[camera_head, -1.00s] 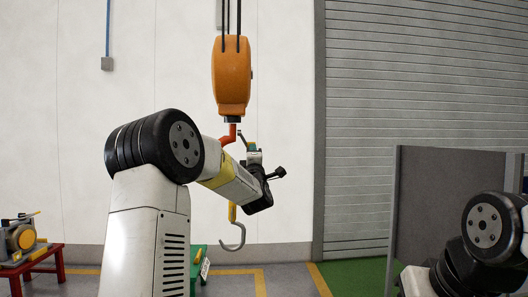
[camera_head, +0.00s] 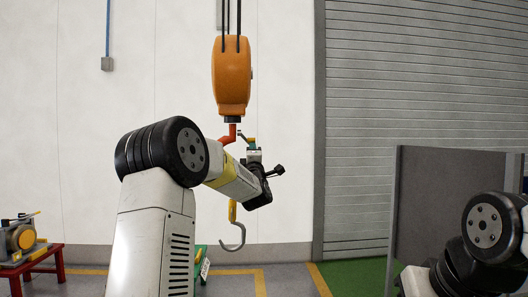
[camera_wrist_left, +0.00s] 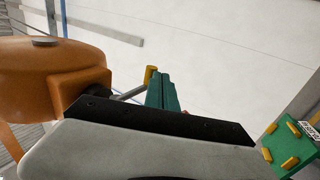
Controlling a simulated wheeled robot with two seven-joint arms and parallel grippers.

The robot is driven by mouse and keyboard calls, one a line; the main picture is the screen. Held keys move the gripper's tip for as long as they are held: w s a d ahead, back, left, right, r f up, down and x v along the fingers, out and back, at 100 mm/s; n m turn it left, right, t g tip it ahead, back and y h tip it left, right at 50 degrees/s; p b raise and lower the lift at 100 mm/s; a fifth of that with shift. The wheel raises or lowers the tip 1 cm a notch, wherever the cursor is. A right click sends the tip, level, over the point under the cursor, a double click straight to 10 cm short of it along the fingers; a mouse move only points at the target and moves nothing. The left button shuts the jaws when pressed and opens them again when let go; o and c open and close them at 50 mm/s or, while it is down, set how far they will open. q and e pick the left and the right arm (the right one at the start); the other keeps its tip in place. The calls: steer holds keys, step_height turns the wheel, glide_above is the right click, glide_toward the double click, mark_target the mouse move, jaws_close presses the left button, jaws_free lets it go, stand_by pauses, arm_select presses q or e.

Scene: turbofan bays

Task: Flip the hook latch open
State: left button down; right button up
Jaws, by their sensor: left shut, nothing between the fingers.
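An orange hoist block (camera_head: 231,75) hangs from dark cables, with a red-orange neck (camera_head: 229,136) below it. A grey hook (camera_head: 233,240) hangs lower, and my left arm hides the part between. The latch lever, a thin grey rod with a yellow tip (camera_head: 251,140), sticks out to the right of the neck. In the left wrist view, the yellow tip (camera_wrist_left: 150,74) stands beside my green fingers. My left gripper (camera_head: 252,148) is shut and empty, fingers upward, close by the tip. I cannot tell whether they touch. My right gripper is out of view.
The orange block (camera_wrist_left: 60,80) is close to my gripper's dark body in the wrist view. A red stand (camera_head: 40,268) with a yellow and grey device (camera_head: 20,238) is at the left. A grey panel (camera_head: 440,205) stands at the right, before a roller shutter (camera_head: 420,75).

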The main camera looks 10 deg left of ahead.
arm_select(q)
steer(key=v, duration=0.7)
steer(key=shift+s+f, duration=0.2)
steer(key=shift+s, duration=0.1)
steer(key=shift+d, duration=0.1)
